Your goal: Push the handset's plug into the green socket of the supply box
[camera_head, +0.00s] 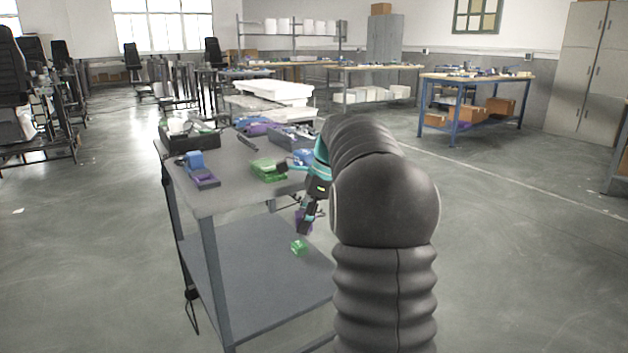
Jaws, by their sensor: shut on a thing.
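My gripper (309,212) is beside the front right edge of the grey cart's top, lower than that top. It is shut on a small dark purple piece (302,224); I cannot tell whether this is the handset's plug. A small green block (298,247) shows just below it, against the lower shelf; the gap between them is unclear. A green device (266,170) and a blue and purple device (203,177) lie on the cart top. A blue piece (302,157) lies partly behind my arm. I cannot make out which is the supply box or handset, or any socket.
The grey cart (215,200) has a mostly bare lower shelf (240,290). Dark bins (190,136) and loose parts crowd the top's back. My arm hides the cart's right side. Open floor lies left and right; a blue-legged workbench (475,82) stands farther back.

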